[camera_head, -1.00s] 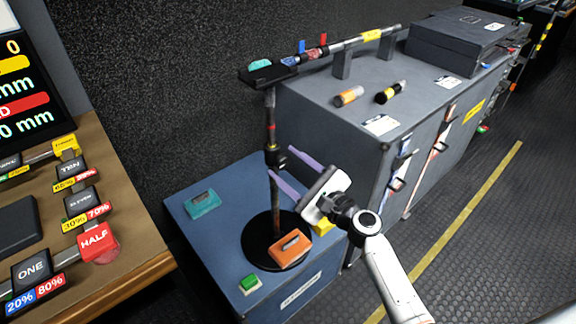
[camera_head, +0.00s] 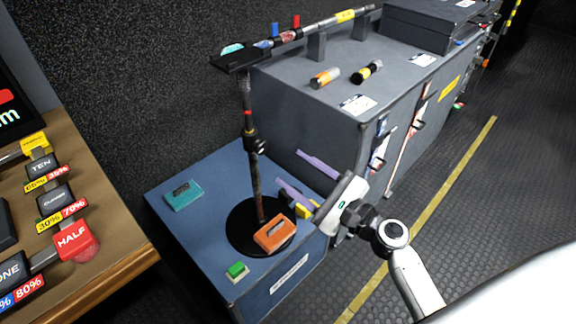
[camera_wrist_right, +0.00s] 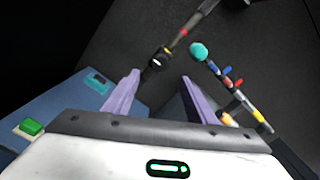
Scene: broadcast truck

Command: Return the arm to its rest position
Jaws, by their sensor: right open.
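My right gripper (camera_head: 306,180) is open, with two purple fingers spread and nothing between them. It hangs over the right side of the blue case, to the right of the black stand pole (camera_head: 251,140), and looks apart from it. In the right wrist view the purple fingers (camera_wrist_right: 160,95) also show spread, with the pole (camera_wrist_right: 180,40) beyond them. My right arm (camera_head: 412,280) comes in from the lower right. My left gripper is not in view.
The blue case (camera_head: 180,235) carries an orange box (camera_head: 274,234), a teal box (camera_head: 184,194) and a green button (camera_head: 237,270). A grey cabinet (camera_head: 300,110) stands behind. A wooden desk (camera_head: 110,245) is at left. The floor (camera_head: 500,190) at right is clear.

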